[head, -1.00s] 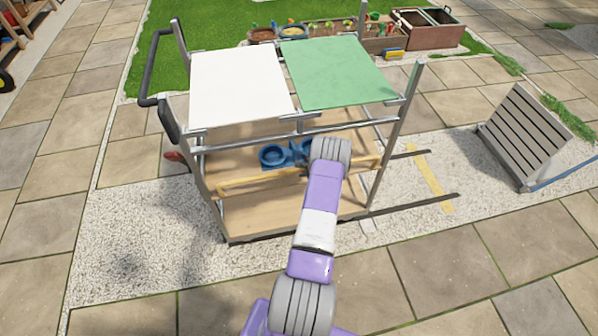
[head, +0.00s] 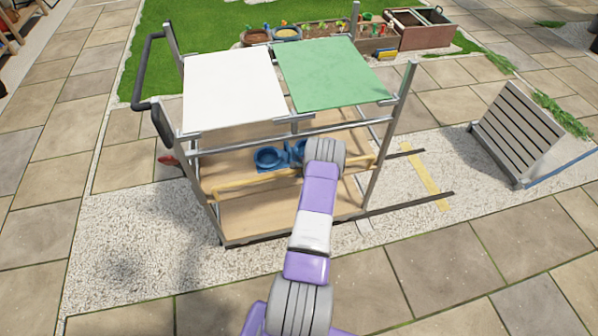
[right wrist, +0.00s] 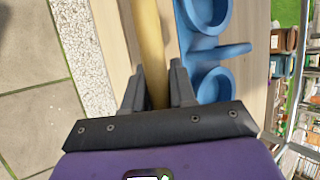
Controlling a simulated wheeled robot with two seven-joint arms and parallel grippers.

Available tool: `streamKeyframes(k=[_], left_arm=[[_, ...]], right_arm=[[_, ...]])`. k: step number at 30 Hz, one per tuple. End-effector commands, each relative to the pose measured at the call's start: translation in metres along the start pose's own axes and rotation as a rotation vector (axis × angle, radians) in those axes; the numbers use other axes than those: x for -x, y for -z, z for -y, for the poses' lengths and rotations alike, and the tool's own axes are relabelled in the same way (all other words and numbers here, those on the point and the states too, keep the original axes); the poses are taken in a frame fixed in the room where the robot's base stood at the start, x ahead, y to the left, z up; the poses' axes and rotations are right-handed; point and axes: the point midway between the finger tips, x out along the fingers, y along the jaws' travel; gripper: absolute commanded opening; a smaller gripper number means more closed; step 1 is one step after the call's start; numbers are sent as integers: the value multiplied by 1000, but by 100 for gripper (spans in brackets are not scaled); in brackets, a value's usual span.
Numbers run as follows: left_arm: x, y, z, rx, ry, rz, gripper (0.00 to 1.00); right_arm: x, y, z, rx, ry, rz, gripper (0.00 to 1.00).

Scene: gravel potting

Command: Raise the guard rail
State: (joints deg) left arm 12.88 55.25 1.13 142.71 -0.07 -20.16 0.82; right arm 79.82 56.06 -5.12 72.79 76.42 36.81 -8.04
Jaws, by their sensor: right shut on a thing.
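The guard rail is a yellow bar (head: 245,184) across the front of the cart (head: 215,218), along the middle wooden shelf. It stands a little above that shelf's front edge, below the upper metal bars. My right arm reaches to it from the front, and its wrist hides part of the bar in the head view. In the right wrist view the jaws of my right gripper (right wrist: 157,90) are on either side of the yellow rail (right wrist: 150,45), shut on it. My left gripper is not in view.
A blue holder with round cups (head: 268,157) sits on the shelf just behind the rail. White (head: 230,85) and green (head: 330,72) panels cover the cart's top. A slatted grey panel (head: 517,130) stands at the right. Open paving (head: 430,270) lies in front.

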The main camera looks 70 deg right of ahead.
Motion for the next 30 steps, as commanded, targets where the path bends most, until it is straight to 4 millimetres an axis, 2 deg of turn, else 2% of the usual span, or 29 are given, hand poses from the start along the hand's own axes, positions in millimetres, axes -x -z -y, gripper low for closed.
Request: streamKeyframes(k=[9, 10, 13, 14, 22, 30], left_arm=[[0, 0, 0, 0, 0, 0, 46], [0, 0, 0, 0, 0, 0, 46], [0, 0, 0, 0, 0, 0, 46], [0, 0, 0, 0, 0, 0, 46], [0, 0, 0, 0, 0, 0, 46], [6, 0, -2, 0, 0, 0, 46]], right_arm=[[0, 0, 0, 0, -1, 0, 0], [0, 0, 0, 0, -1, 0, 29], [0, 0, 0, 0, -1, 0, 44], [0, 0, 0, 0, -1, 0, 46], [1, 0, 1, 1, 0, 0, 46], [16, 2, 13, 2, 2, -1, 46]])
